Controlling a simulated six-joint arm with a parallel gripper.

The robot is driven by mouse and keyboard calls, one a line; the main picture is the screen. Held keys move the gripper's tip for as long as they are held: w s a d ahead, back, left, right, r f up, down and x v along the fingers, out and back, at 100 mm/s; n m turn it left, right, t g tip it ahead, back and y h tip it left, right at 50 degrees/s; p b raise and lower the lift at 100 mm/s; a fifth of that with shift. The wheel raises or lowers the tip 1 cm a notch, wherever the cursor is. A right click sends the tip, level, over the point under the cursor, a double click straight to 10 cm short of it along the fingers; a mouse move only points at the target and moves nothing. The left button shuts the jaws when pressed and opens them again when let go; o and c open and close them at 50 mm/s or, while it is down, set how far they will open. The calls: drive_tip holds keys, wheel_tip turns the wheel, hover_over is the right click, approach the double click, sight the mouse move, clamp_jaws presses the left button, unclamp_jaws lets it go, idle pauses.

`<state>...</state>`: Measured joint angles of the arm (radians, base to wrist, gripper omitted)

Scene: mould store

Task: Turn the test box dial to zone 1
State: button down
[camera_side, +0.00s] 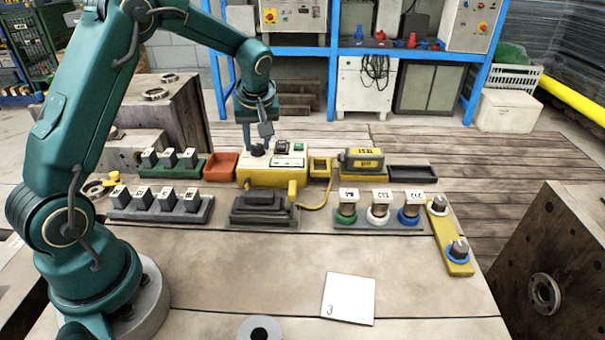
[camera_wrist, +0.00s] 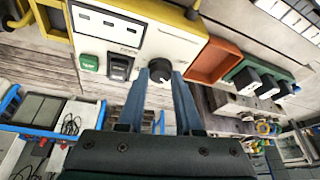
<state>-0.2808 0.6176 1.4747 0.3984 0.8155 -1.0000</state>
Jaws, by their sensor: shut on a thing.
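The yellow test box (camera_side: 262,179) with a pale top panel stands at the back middle of the table in the side view. Its black dial (camera_side: 257,150) sits at the left of the panel, and the dial also shows in the wrist view (camera_wrist: 159,66). My gripper (camera_side: 260,142) points down over the dial. In the wrist view my gripper (camera_wrist: 165,75) has its two blue-grey fingers on either side of the dial, shut on it. A green switch (camera_wrist: 89,62) and a black rocker switch (camera_wrist: 119,67) sit beside it. The dial's pointer and zone marks are too small to read.
An orange tray (camera_side: 221,166) and a green rack of blocks (camera_side: 172,165) stand left of the box. A grey stepped block (camera_side: 263,208) is in front. A yellow TEST block (camera_side: 363,161) stands right. The front table is mostly clear around a white card marked 3 (camera_side: 348,298).

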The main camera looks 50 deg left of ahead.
drive_tip(key=c, duration=0.6)
unclamp_jaws()
drive_tip(key=shift+v, duration=2.6)
